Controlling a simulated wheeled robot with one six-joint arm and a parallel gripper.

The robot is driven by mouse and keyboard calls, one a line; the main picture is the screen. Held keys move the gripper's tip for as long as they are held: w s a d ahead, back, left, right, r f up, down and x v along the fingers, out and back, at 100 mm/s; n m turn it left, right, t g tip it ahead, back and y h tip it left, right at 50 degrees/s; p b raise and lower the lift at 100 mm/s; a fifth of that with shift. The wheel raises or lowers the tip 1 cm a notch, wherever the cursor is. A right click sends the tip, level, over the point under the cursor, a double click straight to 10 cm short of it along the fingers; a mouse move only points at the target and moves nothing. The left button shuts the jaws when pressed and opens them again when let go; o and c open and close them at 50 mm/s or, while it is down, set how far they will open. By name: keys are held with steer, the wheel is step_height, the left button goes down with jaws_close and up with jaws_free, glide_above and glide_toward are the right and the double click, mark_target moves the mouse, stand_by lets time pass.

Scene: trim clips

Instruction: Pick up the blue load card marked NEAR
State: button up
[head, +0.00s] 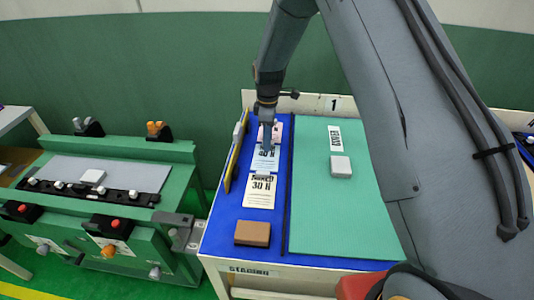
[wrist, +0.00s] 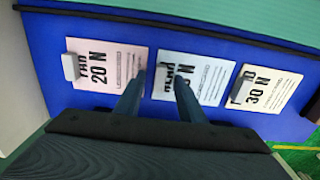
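The light blue card (wrist: 205,72) lies flat on a blue surface, in the middle of three cards in the wrist view. Its heading and number are partly hidden by a finger, so I cannot fully read them. In the head view, the blue card (head: 264,162) is between a pink card (head: 277,130) and a cream card (head: 259,196). My gripper (head: 267,148) points down over the blue card's far part. In the wrist view, my gripper (wrist: 160,77) has its fingers apart, nothing visibly held between them. Whether the fingertips touch the card is unclear.
The pink card (wrist: 105,68) reads 20 N and bears a grey block. The cream card (wrist: 268,92) reads 30 N. A brown block (head: 252,233) sits at the near edge. A yellow-edged upright panel (head: 235,152) stands left. A green mat (head: 345,215) lies right.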

steer(key=shift+f, duration=0.15)
jaws_close()
